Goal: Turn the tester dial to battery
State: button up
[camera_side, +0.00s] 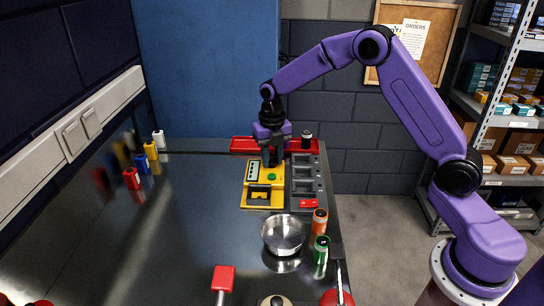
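The yellow tester (278,200) lies on the dark bench right of the middle, with a pale panel on its left, a black part in front and a small green part (272,177) near its centre. My gripper (273,163) points straight down over the far part of the tester, just behind the green part. Its fingertips are at or just above the tester's top; contact cannot be made out. The fingers and their shadow hide that area, so the dial and its setting cannot be read. Finger spacing is too small to tell.
A grey tray (308,160) with compartments sits right of the tester, with a red tray (243,145) behind. A metal bowl (283,232), an orange battery (319,221) and a green battery (321,249) stand in front. Coloured cells (151,151) stand at left. The bench's left middle is clear.

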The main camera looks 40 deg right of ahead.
grip_shut()
jog(key=m, duration=1)
jog(key=shift+m, duration=0.4)
jog(key=m, duration=1.2)
jog(key=shift+d+r, duration=0.1)
dwell(0.3)
